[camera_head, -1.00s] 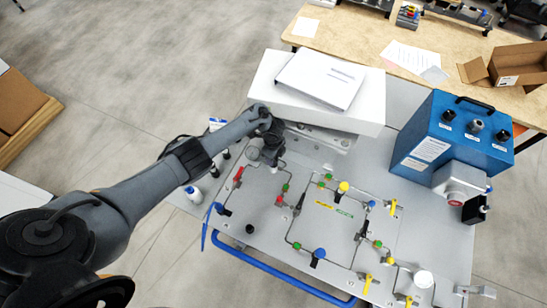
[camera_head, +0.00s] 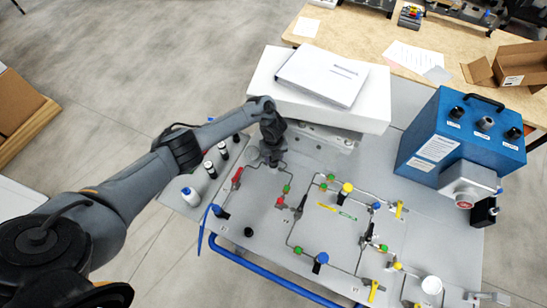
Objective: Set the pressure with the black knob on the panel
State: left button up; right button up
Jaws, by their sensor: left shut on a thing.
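The grey panel (camera_head: 330,235) carries thin tubing, coloured fittings and valves. My left gripper (camera_head: 270,158) points down at the panel's upper left corner, in front of the white box. It is shut on a small dark thing there, which looks like the black knob; the fingers mostly hide it. A separate small black round part (camera_head: 248,232) sits at the panel's lower left, apart from the gripper. My right gripper is not in view.
A white box (camera_head: 375,115) with a binder (camera_head: 322,77) on it stands behind the panel. A blue case (camera_head: 460,140) stands at the right. Small bottles (camera_head: 192,196) stand left of the panel. A blue rail (camera_head: 262,268) runs along the front edge.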

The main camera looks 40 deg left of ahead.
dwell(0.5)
pick_arm(q)
jog(key=o, duration=1.1)
jog(key=shift+c, duration=0.2)
jog(key=shift+r, duration=0.5)
notch_tip(320, 180, up, 10)
jog(key=p, duration=0.3)
jog(key=shift+p, duration=0.3)
jog(key=shift+f, duration=0.15)
